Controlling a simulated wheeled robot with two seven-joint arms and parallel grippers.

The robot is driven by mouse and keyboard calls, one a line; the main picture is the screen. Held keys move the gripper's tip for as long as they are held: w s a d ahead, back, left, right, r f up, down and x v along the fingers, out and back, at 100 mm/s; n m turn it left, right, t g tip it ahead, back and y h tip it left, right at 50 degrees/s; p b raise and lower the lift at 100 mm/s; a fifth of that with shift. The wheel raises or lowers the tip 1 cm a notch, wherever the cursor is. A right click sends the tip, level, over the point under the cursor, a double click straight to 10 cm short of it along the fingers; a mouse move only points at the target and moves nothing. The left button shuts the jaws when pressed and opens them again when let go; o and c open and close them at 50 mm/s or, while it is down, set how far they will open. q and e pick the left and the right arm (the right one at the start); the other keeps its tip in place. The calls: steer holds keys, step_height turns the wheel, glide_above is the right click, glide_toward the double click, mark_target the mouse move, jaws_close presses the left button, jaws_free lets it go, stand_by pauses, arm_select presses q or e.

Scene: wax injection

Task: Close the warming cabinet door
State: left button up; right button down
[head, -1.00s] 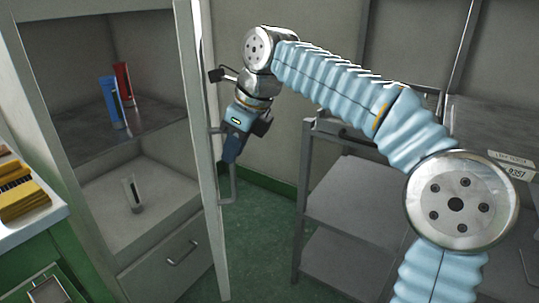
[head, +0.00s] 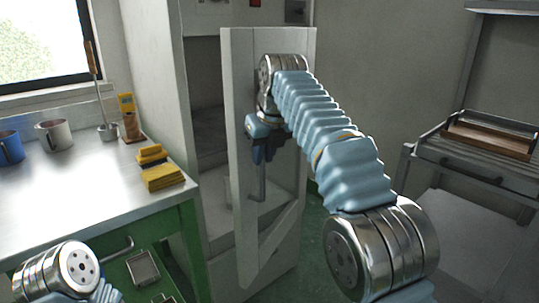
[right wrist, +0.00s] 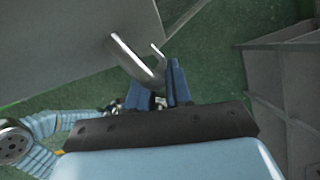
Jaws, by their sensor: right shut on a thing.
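The warming cabinet (head: 168,85) stands behind the counter. Its pale door (head: 237,120) is partly open, its outer face turned towards me, and a gap on the left shows part of the shelves. My right gripper (head: 260,152) is shut on the bar handle (head: 262,188) of the door. In the right wrist view, the blue fingers of my right gripper (right wrist: 162,92) are around the handle (right wrist: 136,62), with the door panel (right wrist: 60,45) at upper left. My left arm shows at lower left in the head view; its gripper is not visible.
A grey cart (head: 450,160) with a brown tray (head: 490,140) stands at right. Green floor shows between door and cart.

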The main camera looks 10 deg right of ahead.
steer(key=shift+a, duration=0.2)
steer(key=c, duration=1.1)
jaws_free()
steer(key=s+d+r+b, duration=0.1)
steer(key=s+b, duration=0.1)
steer(key=s, duration=0.2)
steer(key=s+d+r+b, duration=0.2)
steer(key=s+b, duration=0.1)
steer(key=s, duration=0.1)
steer(key=s+d+r+b, duration=0.1)
steer(key=s+d+b, duration=0.1)
steer(key=s, duration=0.3)
steer(key=shift+r+b, duration=0.3)
steer(key=shift+b, duration=0.2)
